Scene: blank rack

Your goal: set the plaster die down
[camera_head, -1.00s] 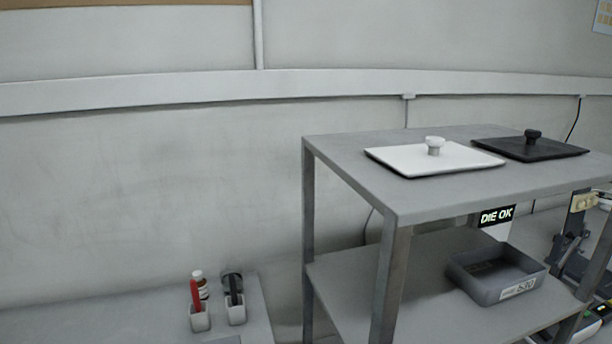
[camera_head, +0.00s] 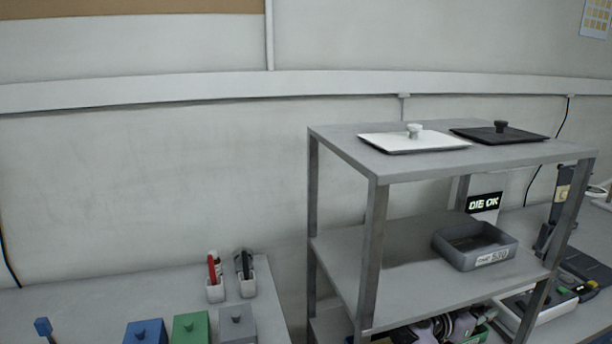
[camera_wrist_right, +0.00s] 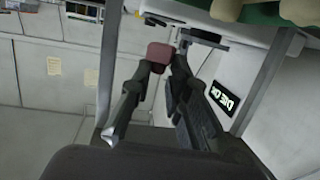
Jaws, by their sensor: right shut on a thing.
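In the right wrist view my right gripper (camera_wrist_right: 162,66) is shut on a small dull red block (camera_wrist_right: 159,52), which I take to be the plaster die. The block sits between the dark fingertips, and its lower part is hidden by them. In the head view, dark and pale parts show low in the rack at the bottom edge, but I cannot make out the gripper or the die there. The sign (camera_wrist_right: 224,98) also shows tilted in the wrist view. My left gripper is not in view.
The grey rack (camera_head: 345,142) has a white lid (camera_head: 390,143) and a black lid (camera_head: 485,137) on top. Its middle shelf is bare left of the tray. Blue (camera_head: 146,334), green (camera_head: 190,328) and grey (camera_head: 237,324) boxes stand on the left bench.

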